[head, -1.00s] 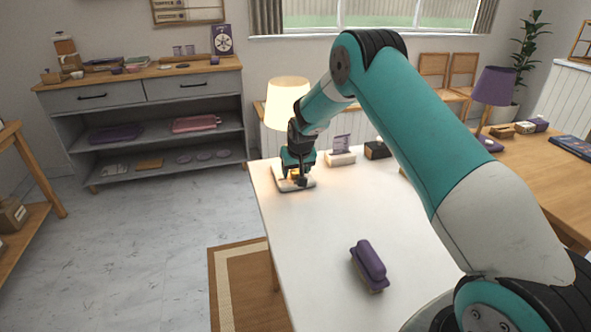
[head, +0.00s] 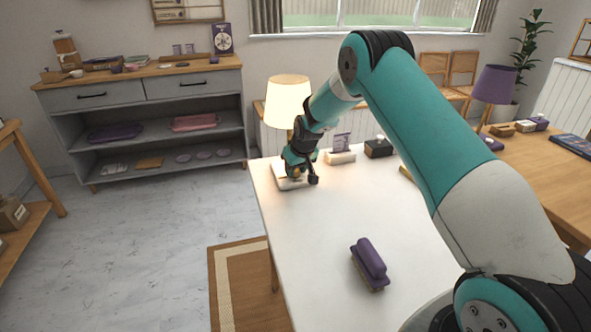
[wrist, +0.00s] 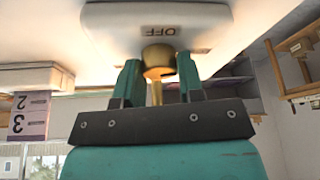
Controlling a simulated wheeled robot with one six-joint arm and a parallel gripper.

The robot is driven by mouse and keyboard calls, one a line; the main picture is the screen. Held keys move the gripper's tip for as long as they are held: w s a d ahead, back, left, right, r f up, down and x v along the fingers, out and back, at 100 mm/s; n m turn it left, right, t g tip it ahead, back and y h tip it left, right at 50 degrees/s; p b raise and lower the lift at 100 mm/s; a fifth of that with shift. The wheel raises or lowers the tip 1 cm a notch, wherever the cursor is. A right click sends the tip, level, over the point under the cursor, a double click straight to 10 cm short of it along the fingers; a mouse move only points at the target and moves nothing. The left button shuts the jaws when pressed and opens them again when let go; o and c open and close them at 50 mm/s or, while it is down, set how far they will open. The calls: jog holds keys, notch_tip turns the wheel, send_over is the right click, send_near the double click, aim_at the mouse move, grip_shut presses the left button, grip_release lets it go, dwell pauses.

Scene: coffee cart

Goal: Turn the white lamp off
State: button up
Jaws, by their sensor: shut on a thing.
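The white lamp (head: 288,98) stands at the far left corner of the white table, and its shade glows. Its white base (wrist: 160,14) fills the top of the wrist view and carries the word OFF, seen upside down. A brass-coloured knob (wrist: 158,58) sticks out of the base by that word. My gripper (head: 303,178) is at the lamp base; in the wrist view its two teal fingers (wrist: 160,68) are on either side of the knob, shut on it. In the head view my gripper hides the knob and part of the base.
A small card holder (head: 341,157) and a dark box (head: 378,148) stand right of the lamp. A purple-topped brush (head: 370,262) lies nearer on the white table (head: 320,230). A purple lamp (head: 494,86) stands on the wooden table at right.

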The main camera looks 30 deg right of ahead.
jog(key=o, duration=0.9)
jog(key=v, duration=0.2)
jog(key=shift+s+r, duration=0.1)
jog(key=shift+r, duration=0.15)
jog(key=s, duration=0.4)
jog(key=s+b, duration=0.1)
jog(key=s, duration=0.3)
jog(key=s+d, duration=0.1)
jog(key=s, duration=0.3)
jog(key=shift+s+r, duration=0.15)
jog(key=shift+r, duration=0.05)
